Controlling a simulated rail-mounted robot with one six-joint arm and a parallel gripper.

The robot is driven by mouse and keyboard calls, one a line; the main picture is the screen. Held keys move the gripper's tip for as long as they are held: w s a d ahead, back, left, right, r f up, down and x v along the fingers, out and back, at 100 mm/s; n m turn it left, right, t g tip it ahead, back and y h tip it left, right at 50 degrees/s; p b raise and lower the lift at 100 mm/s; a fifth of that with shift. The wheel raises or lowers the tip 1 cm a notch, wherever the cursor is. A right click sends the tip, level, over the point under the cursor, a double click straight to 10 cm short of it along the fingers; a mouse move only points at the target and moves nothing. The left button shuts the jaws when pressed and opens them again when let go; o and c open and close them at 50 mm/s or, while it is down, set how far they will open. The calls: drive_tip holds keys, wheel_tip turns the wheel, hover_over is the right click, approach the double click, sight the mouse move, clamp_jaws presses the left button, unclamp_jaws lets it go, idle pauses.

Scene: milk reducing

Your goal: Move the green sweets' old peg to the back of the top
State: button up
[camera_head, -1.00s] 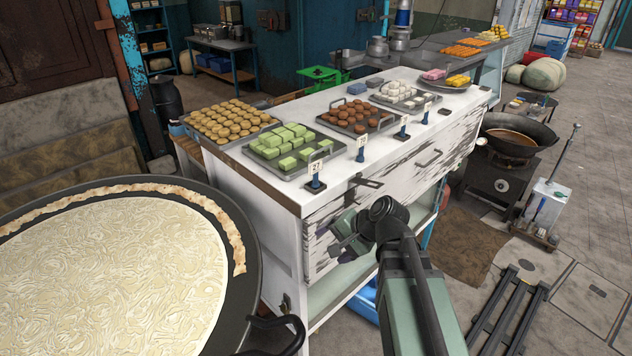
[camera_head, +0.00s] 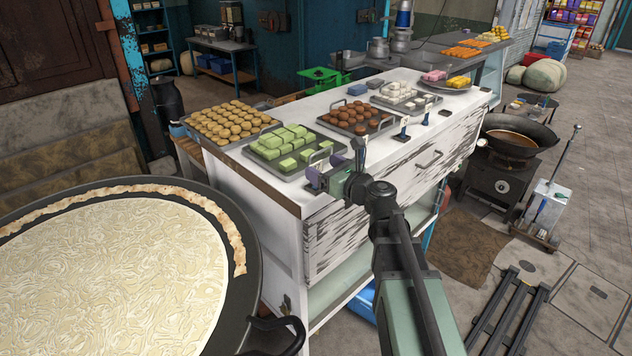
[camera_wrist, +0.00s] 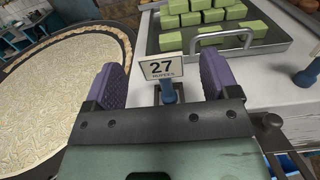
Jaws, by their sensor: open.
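The green sweets (camera_head: 284,142) sit in a metal tray at the left front of the white counter top. They also show at the top of the wrist view (camera_wrist: 205,14). In the wrist view, a blue peg (camera_wrist: 168,92) bearing a white card marked 27 (camera_wrist: 162,68) stands upright at the counter's front edge, before that tray. My gripper (camera_wrist: 162,75) is open, with one purple finger on each side of the peg and card. I see no finger closed on it. In the head view my gripper (camera_head: 335,170) covers the peg.
Trays of round yellow sweets (camera_head: 228,122), brown balls (camera_head: 357,117) and white sweets (camera_head: 405,96) stand along the counter top (camera_head: 392,141). Another peg (camera_head: 404,130) stands along the front edge. A big pan (camera_head: 243,300) lies left of the counter. The tray's handle (camera_wrist: 222,36) rises close beyond the peg.

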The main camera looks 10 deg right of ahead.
sight(317, 165)
drive_tip(key=x, duration=0.5)
drive_tip(key=shift+w+f, duration=0.1)
drive_tip(key=shift+f, duration=0.1)
drive_tip(key=c, duration=1.3)
